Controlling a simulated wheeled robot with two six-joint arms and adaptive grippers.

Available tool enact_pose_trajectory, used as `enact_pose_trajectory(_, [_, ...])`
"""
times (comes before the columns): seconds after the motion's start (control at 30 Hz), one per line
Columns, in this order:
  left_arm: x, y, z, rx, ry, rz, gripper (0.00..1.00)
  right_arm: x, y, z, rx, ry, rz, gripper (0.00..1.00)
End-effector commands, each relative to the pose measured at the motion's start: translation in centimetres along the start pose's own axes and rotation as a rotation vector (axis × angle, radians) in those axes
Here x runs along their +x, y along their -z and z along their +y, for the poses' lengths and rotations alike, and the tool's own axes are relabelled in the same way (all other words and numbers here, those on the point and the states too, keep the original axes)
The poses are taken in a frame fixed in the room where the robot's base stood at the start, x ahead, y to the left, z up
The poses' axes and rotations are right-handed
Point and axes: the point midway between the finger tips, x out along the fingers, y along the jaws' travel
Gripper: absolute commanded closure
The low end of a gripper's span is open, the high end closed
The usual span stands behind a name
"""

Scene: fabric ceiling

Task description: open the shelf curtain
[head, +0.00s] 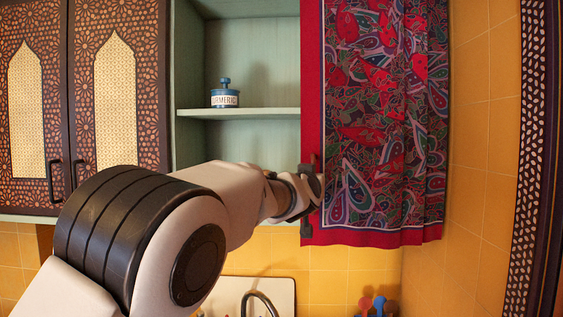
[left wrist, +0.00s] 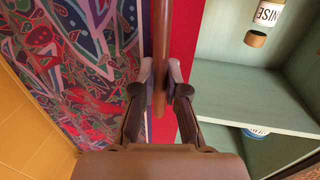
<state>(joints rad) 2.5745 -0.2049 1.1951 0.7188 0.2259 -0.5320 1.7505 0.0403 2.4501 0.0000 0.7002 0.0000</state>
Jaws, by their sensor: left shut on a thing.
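The shelf curtain (head: 385,120), paisley with a red border, hangs over the right part of the cabinet. The left part of the green shelf (head: 240,113) is uncovered. My left gripper (head: 312,196) is at the curtain's lower left edge. In the left wrist view, my left gripper (left wrist: 163,85) is shut on a narrow reddish-brown bar (left wrist: 162,35) in front of the red border (left wrist: 187,45). The curtain's paisley cloth (left wrist: 75,70) lies left of it there. How the bar joins the cloth cannot be told. My right gripper is not in view.
Closed patterned cabinet doors (head: 120,30) are at the left. A yellow tiled wall (head: 483,150) is on the right. Below are a sink faucet (head: 262,300) and small red and blue objects (head: 375,305).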

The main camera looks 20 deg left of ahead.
Motion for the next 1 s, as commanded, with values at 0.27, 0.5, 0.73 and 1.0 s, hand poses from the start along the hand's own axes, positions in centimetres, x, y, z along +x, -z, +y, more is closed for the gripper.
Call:
enact_pose_trajectory(0.27, [0.6, 0.3, 3.1, -0.004, 0.002, 0.009, 1.0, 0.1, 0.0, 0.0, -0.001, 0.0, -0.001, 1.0])
enact_pose_trajectory(0.5, [0.7, 0.3, 3.6, -0.003, 0.001, 0.007, 1.0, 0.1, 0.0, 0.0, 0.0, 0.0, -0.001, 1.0])
enact_pose_trajectory(0.73, [0.7, 0.2, 3.5, -0.003, 0.001, 0.007, 0.74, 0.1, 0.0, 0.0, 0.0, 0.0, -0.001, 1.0])
enact_pose_trajectory(1.0, [0.7, 0.1, 3.6, -0.003, 0.0, 0.004, 0.62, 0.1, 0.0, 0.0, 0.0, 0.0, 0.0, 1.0])
